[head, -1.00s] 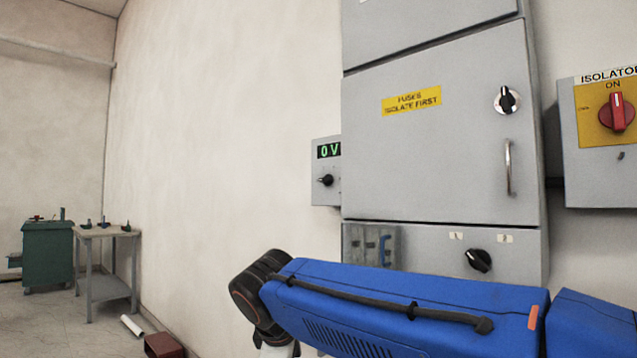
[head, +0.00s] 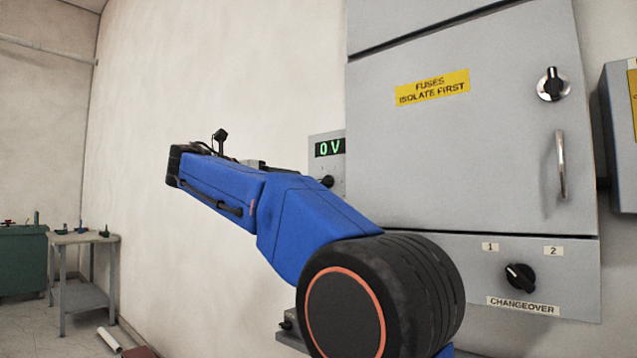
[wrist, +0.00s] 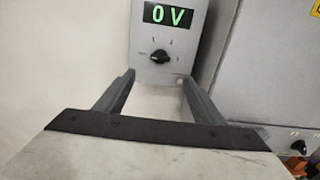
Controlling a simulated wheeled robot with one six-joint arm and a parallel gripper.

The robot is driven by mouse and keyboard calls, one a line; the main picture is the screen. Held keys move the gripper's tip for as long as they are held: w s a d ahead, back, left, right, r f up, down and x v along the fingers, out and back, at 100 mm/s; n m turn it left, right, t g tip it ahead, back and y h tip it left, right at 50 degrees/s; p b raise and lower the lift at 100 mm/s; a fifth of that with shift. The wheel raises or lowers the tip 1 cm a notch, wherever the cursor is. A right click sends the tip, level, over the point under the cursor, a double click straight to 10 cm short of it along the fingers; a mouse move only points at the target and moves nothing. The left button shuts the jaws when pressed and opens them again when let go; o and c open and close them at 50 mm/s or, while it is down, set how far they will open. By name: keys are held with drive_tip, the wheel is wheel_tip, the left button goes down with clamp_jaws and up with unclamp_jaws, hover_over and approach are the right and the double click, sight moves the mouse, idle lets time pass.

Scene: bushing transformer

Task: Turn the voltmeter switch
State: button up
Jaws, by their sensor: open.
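The voltmeter (head: 333,151) is a small grey box on the wall beside the big cabinet. Its green display reads "0 V". Its black switch knob (head: 327,181) shows just above my arm in the head view, which covers the lower part of the box. In the wrist view the voltmeter (wrist: 193,40) is ahead of my gripper, and the switch knob (wrist: 160,58) points roughly left, with small marks around it. My gripper (wrist: 157,80) is open and empty. Its two fingers are spread just below the knob in the picture, one each side, not visibly touching it.
The grey cabinet (head: 480,160) stands to the right, with a door handle (head: 561,165), a door knob (head: 553,85) and a changeover switch (head: 519,276). Bare wall lies left. A small table (head: 82,238) and green cabinet (head: 22,260) stand far left.

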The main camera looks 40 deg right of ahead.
sight(323, 180)
drive_tip(key=d, duration=0.5)
drive_tip(key=w+d, duration=0.1)
drive_tip(key=d, duration=1.1)
drive_tip(key=shift+w+d, duration=0.15)
drive_tip(key=c, duration=1)
